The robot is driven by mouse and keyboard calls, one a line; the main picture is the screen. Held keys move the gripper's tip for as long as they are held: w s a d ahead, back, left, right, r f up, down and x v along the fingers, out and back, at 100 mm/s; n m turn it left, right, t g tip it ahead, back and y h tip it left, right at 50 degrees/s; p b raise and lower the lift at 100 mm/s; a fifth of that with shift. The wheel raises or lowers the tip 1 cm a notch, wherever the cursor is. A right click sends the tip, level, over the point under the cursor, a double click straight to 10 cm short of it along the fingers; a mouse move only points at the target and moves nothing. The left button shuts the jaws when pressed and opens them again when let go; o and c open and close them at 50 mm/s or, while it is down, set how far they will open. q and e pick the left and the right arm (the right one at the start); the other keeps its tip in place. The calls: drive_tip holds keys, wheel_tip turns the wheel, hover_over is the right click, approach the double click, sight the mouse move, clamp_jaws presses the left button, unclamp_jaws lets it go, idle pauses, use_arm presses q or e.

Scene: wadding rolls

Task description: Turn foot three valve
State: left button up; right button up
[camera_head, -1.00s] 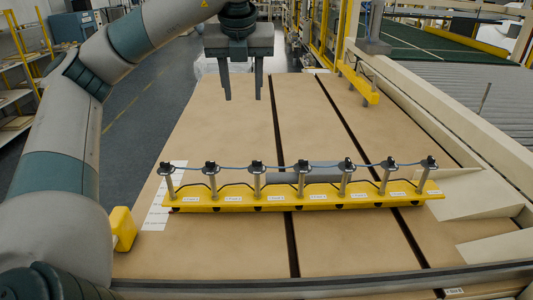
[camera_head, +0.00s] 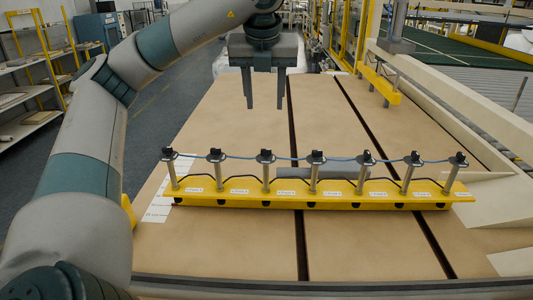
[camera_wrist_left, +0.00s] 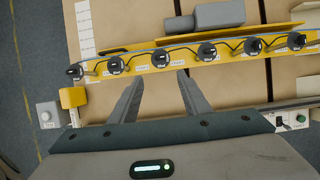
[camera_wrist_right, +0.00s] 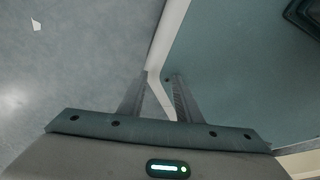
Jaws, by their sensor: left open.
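A yellow bar (camera_head: 325,197) lies across the tan table with a row of several valves on grey posts, each with a dark knob. In the head view, the third valve from the left (camera_head: 266,156) and the third from the right (camera_head: 365,158) look alike; the label numbers are too small to read. My right gripper (camera_wrist_right: 160,85) is open and empty.
A grey cylinder (camera_head: 295,172) lies behind the posts. Two dark slots (camera_head: 300,245) run along the tan table (camera_head: 220,245).

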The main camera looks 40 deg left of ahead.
use_arm(q)
drive_tip(key=shift+f, duration=0.3)
use_arm(e)
drive_tip(key=shift+f, duration=0.1)
use_arm(q)
drive_tip(key=b, duration=0.3)
hover_over(266, 149)
drive_tip(key=s+d, duration=0.2)
wheel_tip(266, 149, down, 12)
drive_tip(key=x, duration=0.1)
drive_tip(key=p+x, duration=0.1)
drive_tip(key=x, duration=0.1)
drive_tip(key=shift+w+a+f, duration=0.1)
drive_tip(key=shift+a, duration=0.25)
drive_tip(key=shift+w+f, duration=0.1)
drive_tip(key=shift+f, duration=0.2)
drive_tip(key=c, duration=1)
drive_tip(key=shift+c, duration=0.2)
use_arm(e)
drive_tip(key=w+a+t, duration=0.2)
drive_tip(key=w+a, duration=0.1)
drive_tip(key=w, duration=0.5)
drive_tip(key=shift+r+y, duration=0.3)
